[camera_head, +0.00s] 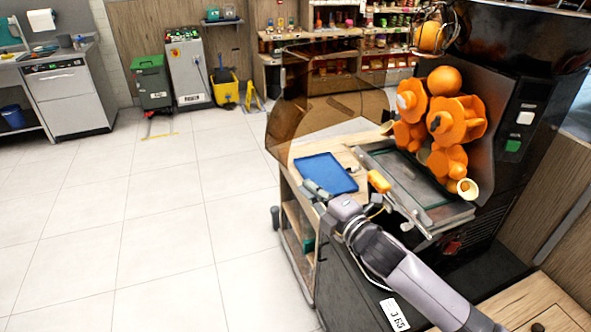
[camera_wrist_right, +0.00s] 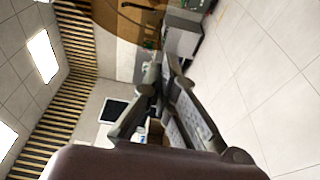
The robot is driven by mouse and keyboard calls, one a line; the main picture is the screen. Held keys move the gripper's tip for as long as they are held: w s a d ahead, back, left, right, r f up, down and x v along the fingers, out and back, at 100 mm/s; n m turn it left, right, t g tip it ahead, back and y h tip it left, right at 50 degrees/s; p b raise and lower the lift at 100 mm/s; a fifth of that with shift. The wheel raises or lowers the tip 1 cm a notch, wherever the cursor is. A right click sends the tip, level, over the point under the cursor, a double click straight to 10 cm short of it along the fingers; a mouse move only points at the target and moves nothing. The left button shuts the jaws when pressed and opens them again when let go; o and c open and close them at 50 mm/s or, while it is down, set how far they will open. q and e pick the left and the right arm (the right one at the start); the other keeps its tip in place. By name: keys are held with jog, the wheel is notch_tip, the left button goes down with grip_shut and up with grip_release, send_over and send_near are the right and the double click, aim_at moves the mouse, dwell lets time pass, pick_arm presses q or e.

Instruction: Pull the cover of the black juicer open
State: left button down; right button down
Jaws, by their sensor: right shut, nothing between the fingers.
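The black juicer (camera_head: 520,110) stands at the right of the head view, with its orange rollers (camera_head: 455,120) exposed. Its cover (camera_head: 335,100) is a smoky brown see-through curved panel that stands swung out to the left, away from the rollers. The cover also shows at the top of the wrist view (camera_wrist_right: 118,25). My right gripper (camera_head: 312,187) is shut and empty, in front of and below the cover, and appears beside the blue tray in the picture. Its fingers also show in the wrist view (camera_wrist_right: 163,80), apart from the cover. My left gripper is not in view.
A blue tray (camera_head: 325,173) is on the wooden counter (camera_head: 350,150) left of the juicer. A metal drip tray (camera_head: 447,213) lies below the rollers. Oranges sit in a wire basket (camera_head: 432,35) above. The tiled floor (camera_head: 150,230) at left is clear.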

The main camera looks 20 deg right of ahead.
jog(key=p, duration=0.1)
send_near(278, 157)
jog(key=shift+w+a+f+p, duration=0.15)
jog(key=shift+w+f+p, duration=0.05)
jog(key=shift+w, duration=0.35)
jog(key=shift+w+a+f+p, duration=0.15)
jog(key=shift+w, duration=0.4)
jog(key=w+m+h+b, duration=0.1)
jog(key=w, duration=0.2)
jog(key=w+a+m+h+b, duration=0.1)
jog(key=w+h+b, duration=0.1)
jog(key=w, duration=0.1)
jog(key=w+a+h+b, duration=0.1)
jog(key=w+b, duration=0.1)
jog(key=shift+w+m+t, duration=0.3)
jog(key=shift+w+m, duration=0.1)
jog(key=shift+s, duration=0.1)
